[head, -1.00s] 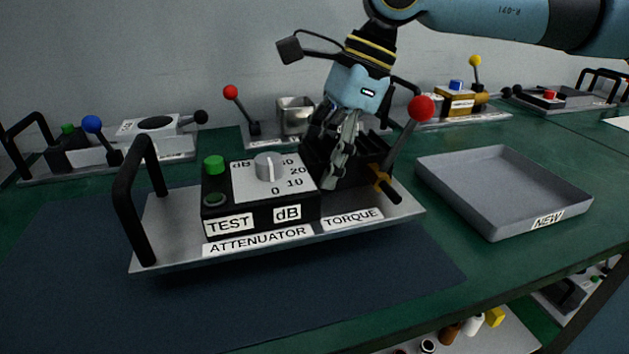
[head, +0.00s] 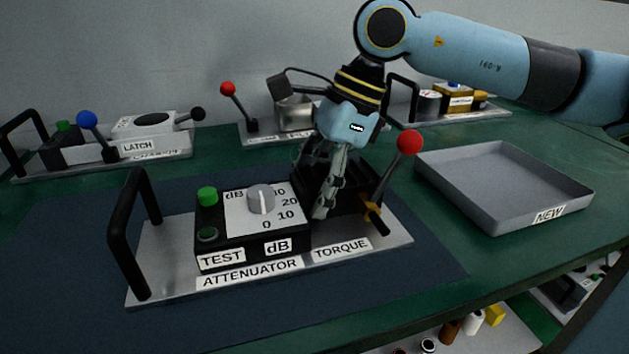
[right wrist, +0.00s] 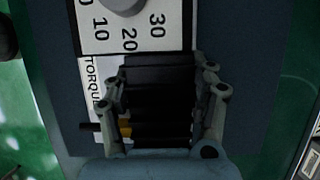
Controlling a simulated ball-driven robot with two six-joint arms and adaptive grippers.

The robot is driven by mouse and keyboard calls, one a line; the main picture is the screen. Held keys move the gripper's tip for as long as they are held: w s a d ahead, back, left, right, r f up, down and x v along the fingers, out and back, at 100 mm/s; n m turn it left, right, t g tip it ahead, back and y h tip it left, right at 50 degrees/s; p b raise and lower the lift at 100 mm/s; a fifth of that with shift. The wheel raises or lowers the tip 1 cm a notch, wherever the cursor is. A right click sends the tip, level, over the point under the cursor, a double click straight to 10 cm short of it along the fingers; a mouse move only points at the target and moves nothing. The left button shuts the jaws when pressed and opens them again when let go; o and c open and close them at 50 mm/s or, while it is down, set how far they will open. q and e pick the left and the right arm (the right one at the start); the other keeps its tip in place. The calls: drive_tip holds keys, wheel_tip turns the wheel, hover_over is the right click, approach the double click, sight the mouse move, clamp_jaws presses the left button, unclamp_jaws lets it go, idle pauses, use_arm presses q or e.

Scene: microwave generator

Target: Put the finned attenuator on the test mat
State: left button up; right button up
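The finned attenuator (head: 247,233) is a grey plate with a black dB dial box, a green button, a black handle and a red-balled torque lever. Its plate lies level at the dark blue test mat (head: 70,270) and appears to rest on it. My right gripper (head: 322,205) is at the black finned block beside the dial. In the right wrist view its fingers (right wrist: 160,80) flank the black fins (right wrist: 158,100) and look closed on them; the fingertips are partly hidden. My left gripper is not in view.
An empty grey tray (head: 505,185) marked NEW stands to the right. Behind are the latch unit (head: 150,135), a unit with a red-balled lever (head: 228,89) and another with a yellowish box (head: 455,98). A lower shelf (head: 500,335) holds small parts. The mat's left side is clear.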

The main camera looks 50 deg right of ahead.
drive_tip(key=o, duration=0.5)
drive_tip(key=shift+c, duration=0.2)
drive_tip(key=p+v, duration=0.3)
drive_tip(key=v, duration=0.2)
drive_tip(key=shift+d+r+p, duration=0.1)
drive_tip(key=shift+r+p, duration=0.2)
drive_tip(key=shift+r, duration=0.05)
drive_tip(key=p+v, duration=0.6)
drive_tip(key=p, duration=0.2)
drive_tip(key=shift+p, duration=0.35)
drive_tip(key=shift+s+r+p, duration=0.1)
drive_tip(key=shift+r+p, duration=0.15)
drive_tip(key=shift+p, duration=0.3)
